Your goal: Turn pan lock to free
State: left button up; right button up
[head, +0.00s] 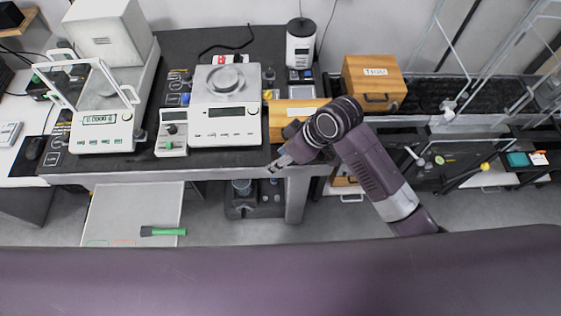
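A white balance (225,130) with a round metal pan (224,79) stands mid-table. A small pale unit (172,148) with a dark knob (172,129) and a green button stands just left of it. A larger balance (104,125) with a clear draft shield frame stands further left. Which part is the pan lock, and its setting, are too small to tell. My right gripper (279,165) is at the table's front edge, right of and below the white balance, apart from it. Its fingers are too small to read. My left gripper is out of view.
A wooden box (374,84) and a lower wooden block (288,114) stand right of the balance. A white and black container (300,44) is at the back. A green-handled tool (163,231) lies on a pale board (128,207) below the table's front edge.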

jog(key=shift+s+d+f, duration=0.15)
jog(key=shift+s, duration=0.15)
